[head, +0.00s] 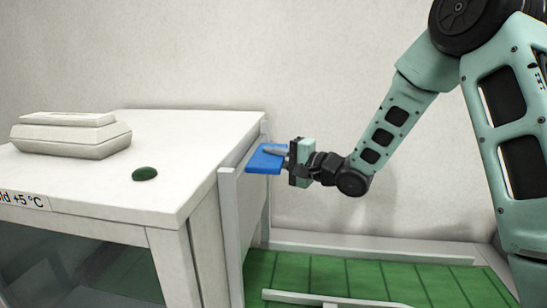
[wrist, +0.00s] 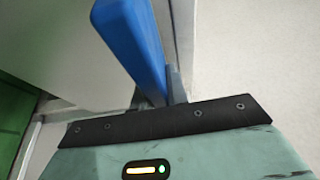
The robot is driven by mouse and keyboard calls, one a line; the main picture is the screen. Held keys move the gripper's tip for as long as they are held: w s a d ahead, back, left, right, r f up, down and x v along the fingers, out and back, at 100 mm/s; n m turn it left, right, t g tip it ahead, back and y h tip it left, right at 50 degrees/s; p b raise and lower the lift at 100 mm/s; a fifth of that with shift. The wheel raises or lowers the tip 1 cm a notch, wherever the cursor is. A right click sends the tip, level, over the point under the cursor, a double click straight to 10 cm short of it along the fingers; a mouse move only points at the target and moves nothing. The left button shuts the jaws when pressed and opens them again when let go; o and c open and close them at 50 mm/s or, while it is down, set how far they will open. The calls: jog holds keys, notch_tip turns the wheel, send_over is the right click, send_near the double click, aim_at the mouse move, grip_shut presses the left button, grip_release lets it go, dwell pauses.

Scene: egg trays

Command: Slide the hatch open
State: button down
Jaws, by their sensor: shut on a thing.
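The hatch (head: 230,225) is a pale grey upright panel on the right side of a white cabinet (head: 170,150). A blue handle (head: 262,163) sticks out from near its top edge; the handle also fills the upper middle of the wrist view (wrist: 133,35). My gripper (head: 276,152) reaches in from the right and is shut on the blue handle. In the wrist view the fingers (wrist: 172,85) show only partly, the blue handle hiding some of them. How far the hatch stands open cannot be told.
A closed pale egg carton (head: 70,138) and a dark green oval object (head: 145,174) lie on the cabinet top. A green slatted surface with pale rails (head: 370,250) lies to the right of the hatch. A plain wall stands behind.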

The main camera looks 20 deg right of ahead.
jog(key=c, duration=1.4)
grip_release()
jog(key=shift+s+d, duration=0.1)
jog(key=b+v, duration=0.3)
jog(key=v, duration=1.4)
jog(key=shift+d+b, duration=0.1)
jog(key=shift+b, duration=0.3)
